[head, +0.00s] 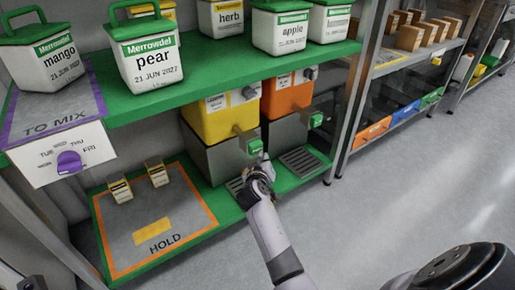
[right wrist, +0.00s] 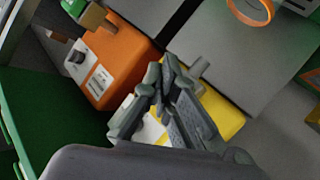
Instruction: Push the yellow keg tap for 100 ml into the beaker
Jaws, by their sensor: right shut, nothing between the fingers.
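The yellow keg (head: 228,118) sits on a grey stand on the lower green shelf, with a green tap (head: 255,147) at its front. Part of the yellow keg (right wrist: 222,112) also shows behind the fingers in the right wrist view. My right gripper (head: 262,170) is shut and empty, just below and in front of that tap; I cannot tell whether it touches it. In the right wrist view the fingertips (right wrist: 165,72) meet near the middle. I cannot make out a beaker; the gripper covers part of the drip grate under the tap. My left gripper is not in view.
An orange keg (head: 287,95) with its own green tap (head: 316,121) stands close to the right. The HOLD mat (head: 115,238) with two small labelled items lies left. White tubs, including pear (head: 150,62), stand on the upper shelf (head: 215,73).

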